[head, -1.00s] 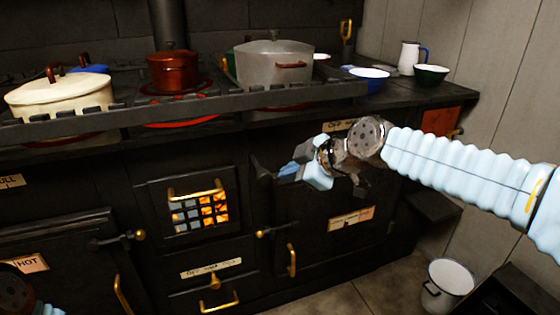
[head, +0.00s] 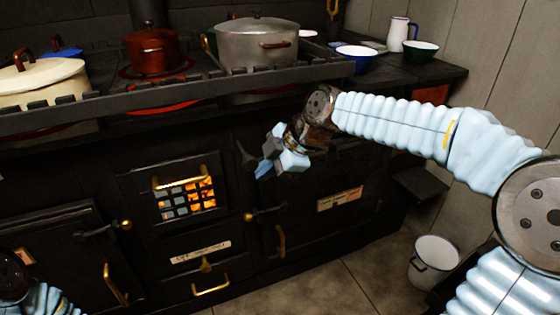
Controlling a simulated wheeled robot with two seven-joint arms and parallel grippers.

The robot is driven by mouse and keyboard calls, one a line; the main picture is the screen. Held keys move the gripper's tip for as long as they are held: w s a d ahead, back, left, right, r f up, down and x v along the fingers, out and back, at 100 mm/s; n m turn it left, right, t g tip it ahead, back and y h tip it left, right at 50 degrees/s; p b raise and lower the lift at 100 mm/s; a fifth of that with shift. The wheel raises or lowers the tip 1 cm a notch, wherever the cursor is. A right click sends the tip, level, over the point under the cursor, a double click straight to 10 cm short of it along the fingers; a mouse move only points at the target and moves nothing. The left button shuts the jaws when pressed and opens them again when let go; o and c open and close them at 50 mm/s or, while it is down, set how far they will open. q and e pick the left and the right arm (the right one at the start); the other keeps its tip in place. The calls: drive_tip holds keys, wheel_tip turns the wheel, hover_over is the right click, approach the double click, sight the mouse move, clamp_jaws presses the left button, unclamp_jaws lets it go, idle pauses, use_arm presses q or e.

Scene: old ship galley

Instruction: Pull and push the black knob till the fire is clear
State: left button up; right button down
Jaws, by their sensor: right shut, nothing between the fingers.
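A dark, flared piece that looks like the black knob (head: 245,156) sticks out of the stove front, right of the firebox door. Behind the barred firebox door (head: 185,199), orange glows mainly in the right-hand openings; the left ones look grey. My right gripper (head: 264,170) is shut and empty, its tip pointing left and down, just right of and slightly below the knob. I cannot tell whether it touches the knob. The gripper hides part of the stove front behind it. My left gripper is not in view; only part of that arm shows at the lower left.
A cream pot (head: 45,82), a red pot (head: 152,52) and a grey pot (head: 256,44) stand on the stovetop behind a rail (head: 190,92). Brass handles (head: 279,241) jut from the front. A white bucket (head: 434,262) stands on the floor at right.

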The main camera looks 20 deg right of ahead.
drive_tip(key=shift+w+a+r, duration=0.1)
drive_tip(key=shift+w+a, duration=0.05)
drive_tip(key=shift+w, duration=1.25)
drive_tip(key=shift+w, duration=0.1)
drive_tip(key=w+p, duration=0.1)
drive_tip(key=w, duration=0.6)
drive_tip(key=shift+p, duration=0.35)
drive_tip(key=shift+w+r, duration=0.1)
drive_tip(key=shift+a, duration=0.1)
